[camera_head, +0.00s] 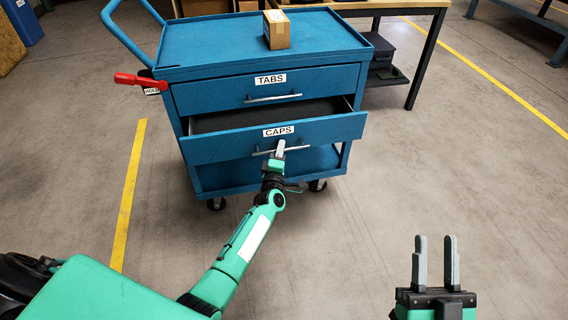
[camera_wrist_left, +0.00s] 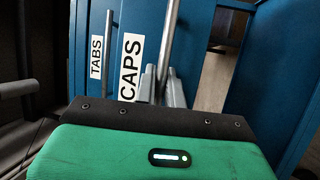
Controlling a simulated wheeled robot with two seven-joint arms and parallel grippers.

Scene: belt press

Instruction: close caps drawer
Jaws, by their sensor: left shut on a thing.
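The blue caps drawer (camera_head: 340,127) of the cart stands pulled partly out, with a dark gap behind its front panel. It carries a white CAPS label, which also shows in the left wrist view (camera_wrist_left: 131,62). Its metal bar handle (camera_head: 262,152) runs across the front below the label. My left gripper (camera_head: 280,148) is at this handle and shut on it; in the left wrist view the fingers (camera_wrist_left: 160,85) sit around the handle bar (camera_wrist_left: 169,35). My right gripper (camera_head: 436,262) is open and empty, pointing up at the lower right, away from the cart.
The blue cart (camera_head: 190,45) stands on casters, with a cardboard box (camera_head: 277,30) on top. The tabs drawer (camera_head: 220,92) above is shut. A red lever (camera_head: 138,80) marked HOLD sticks out at the left. A workbench (camera_head: 432,50) stands behind right. The floor around is clear.

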